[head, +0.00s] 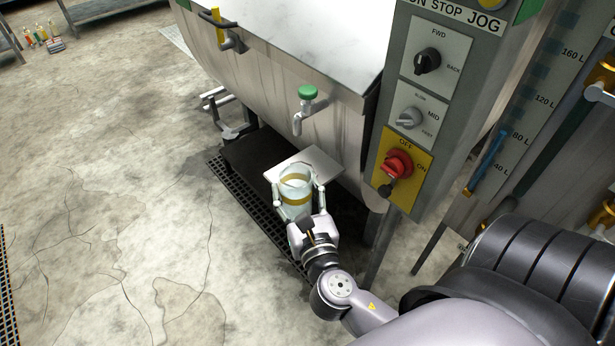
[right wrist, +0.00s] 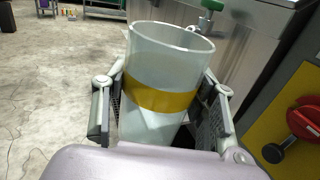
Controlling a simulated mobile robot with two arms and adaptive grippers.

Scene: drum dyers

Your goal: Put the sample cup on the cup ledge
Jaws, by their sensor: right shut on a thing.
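The sample cup (head: 296,186) is a clear, pale cup with a yellow band. It also shows large and a little tilted in the right wrist view (right wrist: 165,70). My right gripper (head: 298,195) is shut on it, one finger on each side. The cup ledge (head: 318,160) is a flat metal plate below the tap on the drum. The cup overlaps the ledge's near left part in the head view. I cannot tell whether the cup's base touches it; the base is hidden by my gripper. My left gripper is not in view.
The tap with a green knob (head: 307,94) sticks out above the ledge. The steel drum (head: 290,60) is behind. A control panel (head: 410,110) with a red switch (head: 397,164) stands close on the right. A floor grate (head: 250,205) runs below.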

